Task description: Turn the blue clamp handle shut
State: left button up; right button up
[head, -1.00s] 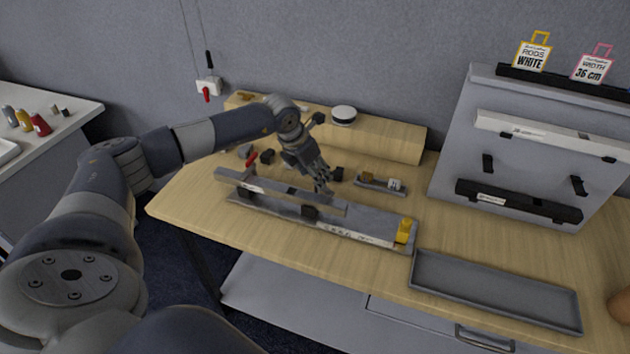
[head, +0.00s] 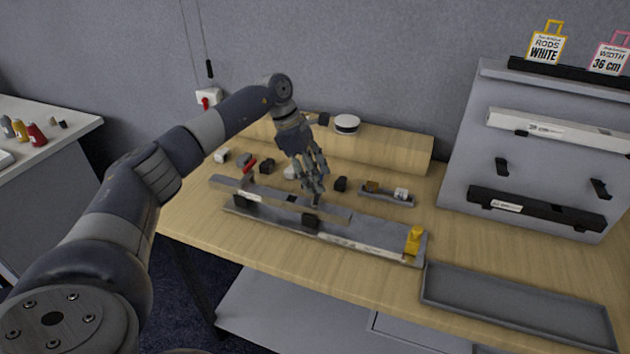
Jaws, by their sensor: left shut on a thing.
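My left gripper (head: 315,193) reaches down from the left to the fixture (head: 385,237) on the wooden table. Its fingers are shut on a small part at the back edge of the fixture's long grey bar (head: 275,197). That part sits where a clamp handle would be, but the fingers hide it and no blue surface shows clearly. A red handle (head: 249,165) stands at the left end of the fixture. A yellow block (head: 413,240) is at its right end. My right gripper is not in view.
A small tray with parts (head: 386,197) and a black block (head: 341,184) lie behind the fixture. An empty grey tray (head: 515,300) is at the front right. A grey rack (head: 540,165) holding bars stands at the right. A round white-topped object (head: 346,123) sits on the back ledge.

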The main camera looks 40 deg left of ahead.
pick_arm(q)
jog(key=shift+w+m+g+b, duration=0.1)
jog(key=shift+m+g+b, duration=0.3)
jog(key=shift+m, duration=0.6)
jog(key=o, duration=1.1)
jog(key=shift+c, duration=0.2)
jog(key=shift+a, duration=0.1)
jog(key=v, duration=1.2)
jog(key=shift+f, duration=0.15)
